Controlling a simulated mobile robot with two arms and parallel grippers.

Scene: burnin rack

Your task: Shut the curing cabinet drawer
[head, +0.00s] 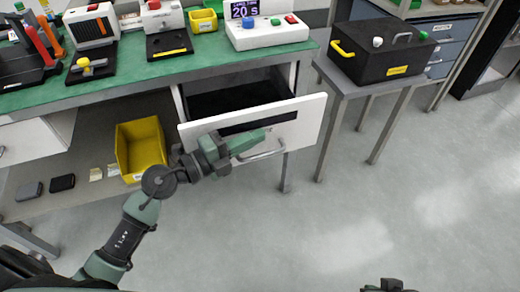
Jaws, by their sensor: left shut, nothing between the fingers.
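A white drawer (308,120) under the green-topped bench is pulled out, with its dark inside (235,100) showing behind the front panel. The front has a dark slot and a metal bar handle (262,153). My left gripper (265,136) is shut and empty, in front of the panel with its fingers pointing right, just above the handle. It hides part of the panel, and I cannot tell whether it touches it. My right gripper's fingers do not show; only a small dark part of mine is at the bottom edge.
A yellow bin (140,148) stands on the lower shelf, left of the drawer. A black box (380,52) with a yellow handle sits on a side table to the right. A white timer unit (266,33) is on the bench above. The floor (350,220) at front right is clear.

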